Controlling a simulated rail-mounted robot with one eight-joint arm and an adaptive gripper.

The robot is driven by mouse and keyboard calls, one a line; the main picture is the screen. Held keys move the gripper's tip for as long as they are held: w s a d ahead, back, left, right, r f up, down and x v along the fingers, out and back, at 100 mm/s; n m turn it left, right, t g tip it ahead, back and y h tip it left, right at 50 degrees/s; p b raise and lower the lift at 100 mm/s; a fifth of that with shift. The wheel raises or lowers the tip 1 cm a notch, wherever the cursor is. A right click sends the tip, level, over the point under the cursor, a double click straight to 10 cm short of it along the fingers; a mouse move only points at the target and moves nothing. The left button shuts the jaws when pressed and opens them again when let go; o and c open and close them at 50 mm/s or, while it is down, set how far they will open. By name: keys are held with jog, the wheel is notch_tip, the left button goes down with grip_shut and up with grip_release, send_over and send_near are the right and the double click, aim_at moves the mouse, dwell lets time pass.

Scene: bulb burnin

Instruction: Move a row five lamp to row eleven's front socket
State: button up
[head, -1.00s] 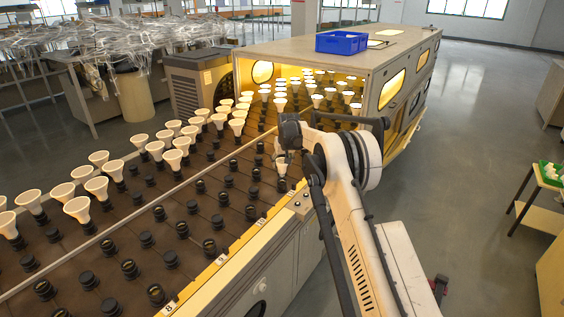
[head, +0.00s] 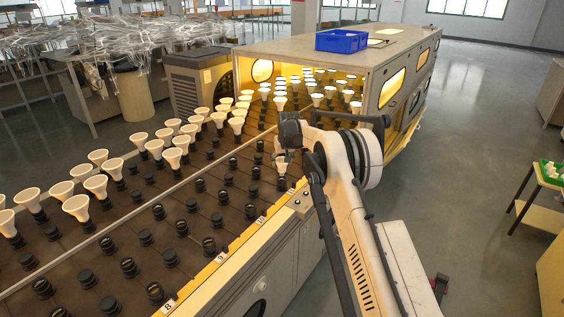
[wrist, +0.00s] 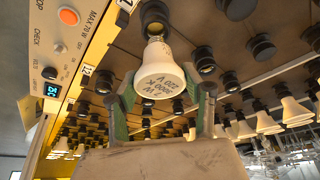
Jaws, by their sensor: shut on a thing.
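A white lamp (wrist: 160,75) is between the two green-padded fingers of my gripper (wrist: 160,108), its printed face toward the wrist camera. Its narrow end lines up with a dark socket (wrist: 155,17) and overlaps its mouth; I cannot tell whether it is seated. In the head view my gripper (head: 287,157) is at the front edge of the bed, just beyond the row 10 label (head: 262,219), with the held lamp (head: 282,169) partly hidden by it. The label beside that socket is cut off in the wrist view; a 12 label (wrist: 86,71) shows nearby.
White lamps (head: 75,207) stand in the back sockets on the left. Many front sockets (head: 128,267) are empty. The lit oven housing (head: 374,70), with a blue crate (head: 341,42) on top, stands beyond my gripper. A control panel (wrist: 62,45) is beside the sockets.

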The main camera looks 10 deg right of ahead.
aim_at(282, 168)
jog(key=shift+f+b, duration=1.2)
jog(key=shift+f, duration=0.7)
jog(key=o, duration=1.2)
jog(key=shift+o, duration=0.2)
jog(key=shift+r, duration=0.15)
jog(key=v, duration=1.1)
jog(key=shift+s+r, duration=0.15)
jog(key=shift+r, duration=0.25)
